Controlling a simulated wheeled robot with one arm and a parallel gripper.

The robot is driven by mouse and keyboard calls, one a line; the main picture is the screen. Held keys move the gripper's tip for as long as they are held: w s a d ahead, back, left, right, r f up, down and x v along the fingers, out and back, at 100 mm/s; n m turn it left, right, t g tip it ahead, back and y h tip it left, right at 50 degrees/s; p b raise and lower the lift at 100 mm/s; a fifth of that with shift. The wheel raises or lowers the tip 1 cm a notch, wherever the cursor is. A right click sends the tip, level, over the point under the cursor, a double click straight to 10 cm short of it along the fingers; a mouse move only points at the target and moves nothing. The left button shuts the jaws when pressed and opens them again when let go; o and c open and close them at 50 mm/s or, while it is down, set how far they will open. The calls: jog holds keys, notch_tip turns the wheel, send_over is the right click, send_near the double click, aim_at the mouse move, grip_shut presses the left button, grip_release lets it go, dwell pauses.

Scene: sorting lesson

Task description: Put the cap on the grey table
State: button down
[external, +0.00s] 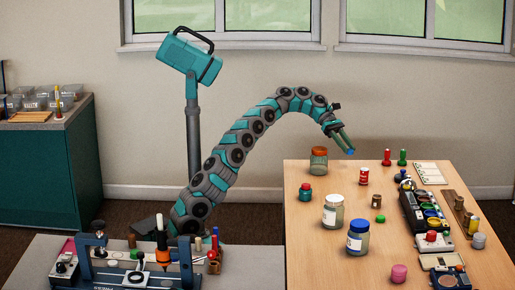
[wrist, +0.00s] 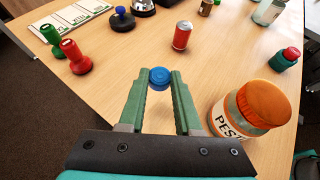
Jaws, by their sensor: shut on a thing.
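A blue cap (wrist: 159,78) is between the fingertips of my gripper (wrist: 161,82) in the wrist view. The green fingers are shut on its sides. In the external view my gripper (external: 343,141) is near the back edge of the wooden table (external: 330,262), and the cap (external: 351,151) shows as a small blue spot at its tips, apparently above the tabletop. The grey table (external: 257,265) is at the lower left of the external view, beside the wooden table and away from my gripper. The wrist view does not show the grey table.
An orange-lidded jar (external: 319,160) stands close to my gripper; it also shows in the wrist view (wrist: 250,108). A red can (external: 364,176) and red and green pegs stand nearby. The grey table holds a blue-framed fixture (external: 135,277) and several small items; its right part is bare.

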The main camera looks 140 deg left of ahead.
jog(key=shift+r+p, duration=0.55)
jog(key=shift+r, duration=1.45)
